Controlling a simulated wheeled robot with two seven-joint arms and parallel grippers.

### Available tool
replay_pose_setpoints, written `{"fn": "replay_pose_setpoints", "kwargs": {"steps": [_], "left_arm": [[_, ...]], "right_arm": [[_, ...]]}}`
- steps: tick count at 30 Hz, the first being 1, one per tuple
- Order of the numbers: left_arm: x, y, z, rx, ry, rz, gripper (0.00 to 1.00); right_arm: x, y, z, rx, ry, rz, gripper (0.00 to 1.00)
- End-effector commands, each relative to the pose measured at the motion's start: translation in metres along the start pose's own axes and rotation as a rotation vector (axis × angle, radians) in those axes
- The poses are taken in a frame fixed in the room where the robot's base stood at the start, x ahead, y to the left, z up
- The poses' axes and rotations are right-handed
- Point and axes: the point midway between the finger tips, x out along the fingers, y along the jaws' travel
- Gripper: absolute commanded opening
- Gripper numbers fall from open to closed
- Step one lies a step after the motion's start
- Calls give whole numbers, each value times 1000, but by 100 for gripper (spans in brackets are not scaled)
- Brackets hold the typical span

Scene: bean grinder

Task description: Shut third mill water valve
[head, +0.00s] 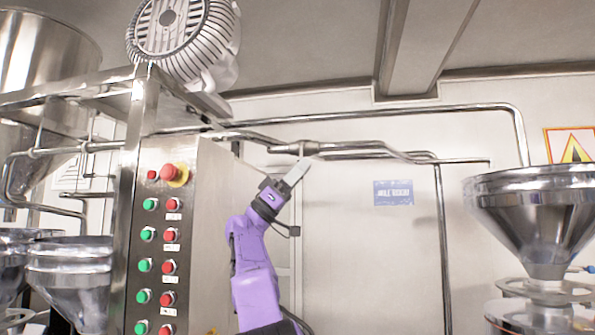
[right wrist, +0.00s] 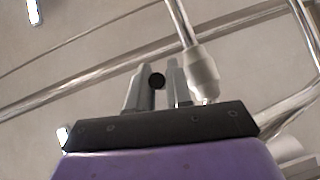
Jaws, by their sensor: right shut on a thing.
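My right gripper (head: 296,173) is raised at the pipes on the back wall, just below a thick pipe fitting (head: 290,149), which looks like the water valve. In the right wrist view, the two grey fingers of my right gripper (right wrist: 158,84) are closed around a small dark round end (right wrist: 157,80), apparently the valve handle. The pale valve body (right wrist: 202,72) on its pipe is just right of the fingers. The rest of the handle is hidden by the fingers. I cannot tell the valve's exact setting. My left gripper is in neither view.
A steel control cabinet (head: 205,215) with red and green buttons stands left of my right arm. A motor (head: 180,35) sits above it. Steel hoppers stand at left (head: 75,270) and right (head: 540,205). Pipes (head: 440,230) run along the wall.

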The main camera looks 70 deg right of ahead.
Motion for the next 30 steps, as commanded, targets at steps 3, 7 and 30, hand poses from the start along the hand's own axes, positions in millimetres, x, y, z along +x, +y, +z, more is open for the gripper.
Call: {"fn": "replay_pose_setpoints", "kwargs": {"steps": [3, 7, 30], "left_arm": [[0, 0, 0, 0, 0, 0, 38], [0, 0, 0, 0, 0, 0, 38], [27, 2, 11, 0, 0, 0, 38]], "right_arm": [[-1, -1, 1, 1, -4, -2, 39], [-1, 0, 1, 1, -2, -1, 41], [-76, -1, 1, 1, -2, -1, 41]]}}
